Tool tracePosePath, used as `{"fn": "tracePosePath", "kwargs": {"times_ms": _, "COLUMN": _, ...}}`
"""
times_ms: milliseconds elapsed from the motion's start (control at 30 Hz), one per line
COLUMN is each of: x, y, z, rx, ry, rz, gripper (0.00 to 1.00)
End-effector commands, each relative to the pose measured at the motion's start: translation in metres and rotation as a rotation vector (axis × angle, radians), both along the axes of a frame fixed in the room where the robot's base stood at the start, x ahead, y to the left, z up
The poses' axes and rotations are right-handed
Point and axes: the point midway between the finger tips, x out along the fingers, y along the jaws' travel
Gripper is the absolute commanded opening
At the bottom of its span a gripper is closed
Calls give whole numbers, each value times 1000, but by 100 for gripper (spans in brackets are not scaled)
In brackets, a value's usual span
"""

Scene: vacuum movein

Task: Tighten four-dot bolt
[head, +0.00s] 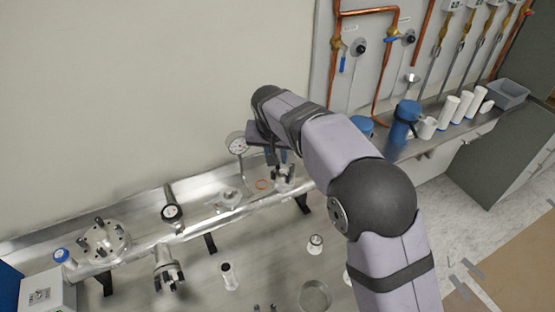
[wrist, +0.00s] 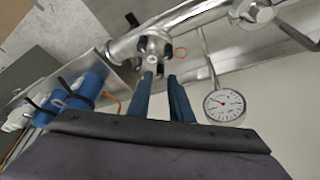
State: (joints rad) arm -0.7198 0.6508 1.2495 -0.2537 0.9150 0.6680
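In the wrist view my gripper (wrist: 162,76) has its two blue fingers apart with a gap between them. The fingertips point at a small metal flange (wrist: 153,42) with bolts around it, on the end of a pipe. The left fingertip overlaps the lower edge of this flange; I cannot tell whether it touches. In the head view my gripper (head: 277,158) is above the same flange (head: 284,186), partly hidden behind my arm. Dots on the bolts are too small to read, so I cannot tell which bolt is the four-dot one.
A dial gauge (head: 237,144) stands close left of my gripper; it also shows in the wrist view (wrist: 225,105). An orange ring (head: 263,184) lies nearby. A large bolted flange (head: 106,240) is at left. Blue containers (head: 405,122) and white cylinders (head: 463,106) stand at right.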

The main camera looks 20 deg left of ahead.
Motion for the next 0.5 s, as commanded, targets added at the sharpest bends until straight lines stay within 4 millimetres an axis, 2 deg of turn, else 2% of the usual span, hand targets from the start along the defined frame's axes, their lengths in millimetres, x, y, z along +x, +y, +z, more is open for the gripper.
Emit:
{"fn": "tracePosePath", "kwargs": {"times_ms": 233, "x": -13, "y": -1, "z": 31, "rx": 4, "ry": -3, "rz": 2, "gripper": 19}}
{"fn": "tracePosePath", "kwargs": {"times_ms": 500, "x": -19, "y": -3, "z": 47, "rx": 2, "ry": -1, "rz": 2, "gripper": 19}}
